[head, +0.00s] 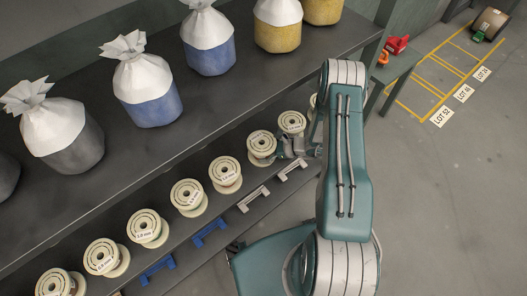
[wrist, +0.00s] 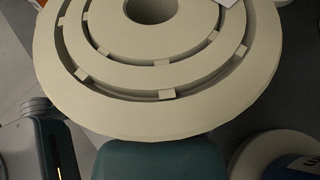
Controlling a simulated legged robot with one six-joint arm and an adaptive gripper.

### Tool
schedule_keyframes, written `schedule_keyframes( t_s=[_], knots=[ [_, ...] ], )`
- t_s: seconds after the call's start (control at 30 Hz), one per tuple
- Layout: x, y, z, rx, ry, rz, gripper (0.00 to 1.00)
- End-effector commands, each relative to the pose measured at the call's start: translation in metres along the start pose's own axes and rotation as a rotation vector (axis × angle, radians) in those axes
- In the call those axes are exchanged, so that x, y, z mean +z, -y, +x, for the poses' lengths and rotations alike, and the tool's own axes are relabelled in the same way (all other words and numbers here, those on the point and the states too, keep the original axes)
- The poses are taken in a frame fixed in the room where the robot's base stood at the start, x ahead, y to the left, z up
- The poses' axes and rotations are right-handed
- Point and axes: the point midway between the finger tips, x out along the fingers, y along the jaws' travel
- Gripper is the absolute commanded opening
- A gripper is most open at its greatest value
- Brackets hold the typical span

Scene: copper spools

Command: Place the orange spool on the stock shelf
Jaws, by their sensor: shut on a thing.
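In the head view my gripper (head: 290,147) is at the right part of the lower shelf (head: 214,206), partly hidden by my arm. In the wrist view it is shut on a cream spool (wrist: 100,108) with a round hub hole and ringed flange, which fills the upper picture. The wire on this spool is hidden, and I see no orange on it. In the head view a cream spool (head: 262,148) stands just left of my gripper and another (head: 291,123) just behind it; I cannot tell which one is held.
Several more cream spools (head: 188,197) stand in a row along the lower shelf. Blue (head: 209,233) and grey (head: 254,198) clips line its front edge. Tied sacks (head: 148,85) stand on the upper shelf.

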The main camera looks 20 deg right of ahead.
Motion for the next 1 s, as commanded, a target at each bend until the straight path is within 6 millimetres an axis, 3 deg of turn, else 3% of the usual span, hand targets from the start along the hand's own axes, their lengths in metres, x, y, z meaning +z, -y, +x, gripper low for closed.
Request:
schedule_keyframes(
  t_s=[0.27, 0.3, 0.33, 0.77, 1.0],
  knots=[
    [-0.001, 0.001, 0.0, -0.001, 0.001, -0.001, 0.31],
    [-0.002, 0.0, 0.001, -0.001, 0.0, -0.001, 0.96],
    [-0.001, 0.0, 0.0, -0.001, 0.0, -0.001, 1.0],
    [0.0, 0.001, -0.003, -0.002, 0.0, 0.0, 1.0],
    [0.0, 0.002, -0.044, -0.007, 0.0, 0.0, 1.0]
  ],
)
